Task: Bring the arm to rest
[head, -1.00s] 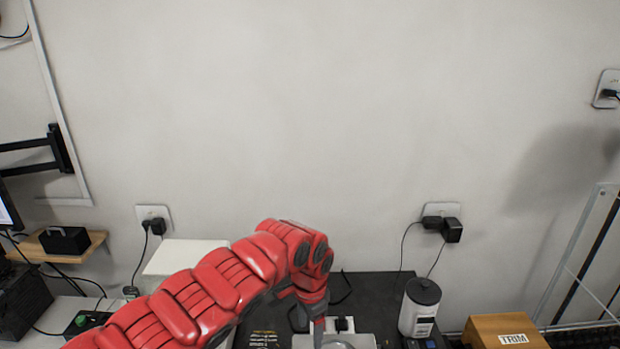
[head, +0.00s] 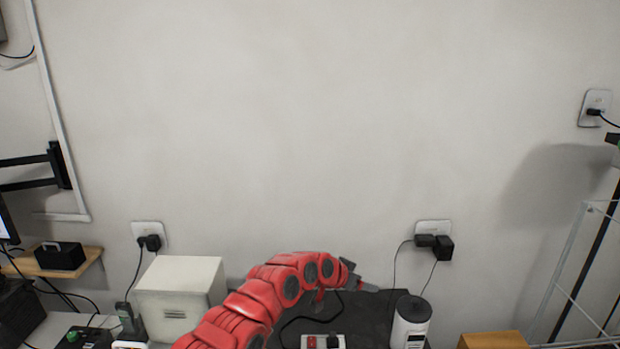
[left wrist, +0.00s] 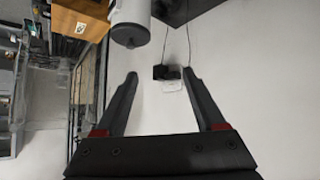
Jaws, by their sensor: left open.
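My left arm (head: 262,302) is red and comes in from the bottom left of the head view, bent over the dark table. My left gripper (head: 362,283) is at its end, pointing right, above the table. In the left wrist view the two dark fingers of this gripper (left wrist: 160,76) are spread wide with nothing between them except the wall and a black plug beyond. The right gripper is in neither view.
A white cylindrical device (head: 410,322) stands on the dark table (head: 375,308), right of my gripper. A wooden box (head: 492,341) is further right. A white cabinet (head: 180,290) stands left of my arm. The wall behind has sockets with plugs (head: 434,242).

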